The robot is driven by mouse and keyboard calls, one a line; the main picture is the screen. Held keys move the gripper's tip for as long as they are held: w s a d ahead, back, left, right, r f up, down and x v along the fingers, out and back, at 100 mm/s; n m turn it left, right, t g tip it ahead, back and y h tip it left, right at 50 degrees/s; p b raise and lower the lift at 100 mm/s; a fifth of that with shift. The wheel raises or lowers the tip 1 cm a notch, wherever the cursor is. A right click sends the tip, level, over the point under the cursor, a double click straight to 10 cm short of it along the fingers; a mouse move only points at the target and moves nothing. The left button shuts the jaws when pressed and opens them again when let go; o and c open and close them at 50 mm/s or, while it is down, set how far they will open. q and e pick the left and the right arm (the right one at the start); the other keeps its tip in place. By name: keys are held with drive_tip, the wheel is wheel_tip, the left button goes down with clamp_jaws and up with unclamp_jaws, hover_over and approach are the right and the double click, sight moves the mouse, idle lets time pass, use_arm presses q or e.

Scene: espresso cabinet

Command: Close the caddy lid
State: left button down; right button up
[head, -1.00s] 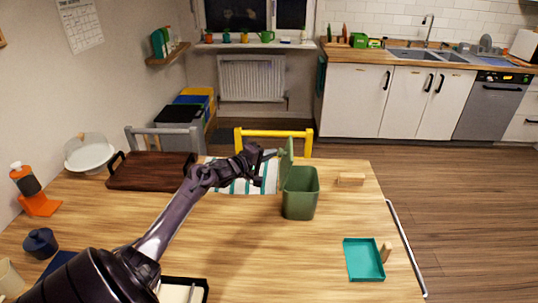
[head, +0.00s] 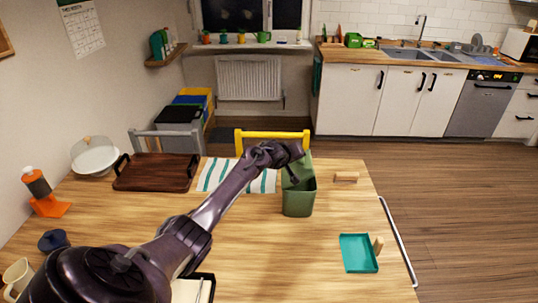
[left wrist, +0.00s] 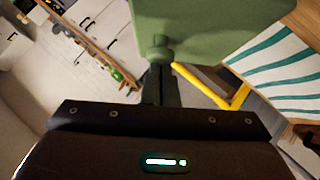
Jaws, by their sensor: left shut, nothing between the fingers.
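The green caddy (head: 298,205) stands upright on the wooden table. Its green lid (head: 306,166) is raised above the rim, not down on it; my gripper partly hides it, so I cannot tell its exact angle. In the left wrist view the lid (left wrist: 215,20) fills the top, with a round green knob (left wrist: 159,48) on its face. My left gripper (head: 294,179) reaches over the table to the lid. Its fingers (left wrist: 160,75) are shut and empty, right at the knob; I cannot tell if they touch. My right gripper is not in view.
A striped towel (head: 215,175) and a dark wooden tray (head: 155,173) lie left of the caddy. A wooden block (head: 346,177) and a teal dustpan (head: 358,253) lie to its right. A yellow chair (head: 272,134) stands behind.

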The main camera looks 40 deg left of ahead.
sight(309, 165)
use_arm(q)
drive_tip(key=w+d+f+g+y+b, duration=0.1)
drive_tip(key=w+d+f+m+g+b, duration=0.1)
drive_tip(key=shift+w+d+f+m+y, duration=0.1)
drive_tip(key=shift+d+f+m+y, duration=0.05)
drive_tip(key=shift+d+m+y, duration=0.2)
drive_tip(key=f+b, duration=0.1)
drive_tip(key=w+d+m+g+y+b, duration=0.1)
drive_tip(key=b, duration=0.1)
drive_tip(key=shift+w+d+f+y, duration=0.1)
drive_tip(key=shift+f+y, duration=0.15)
drive_tip(key=shift+f, duration=0.1)
drive_tip(key=shift+w+d+f+g+b, duration=0.1)
drive_tip(key=shift+d+f+g+b, duration=0.1)
drive_tip(key=shift+g+b, duration=0.3)
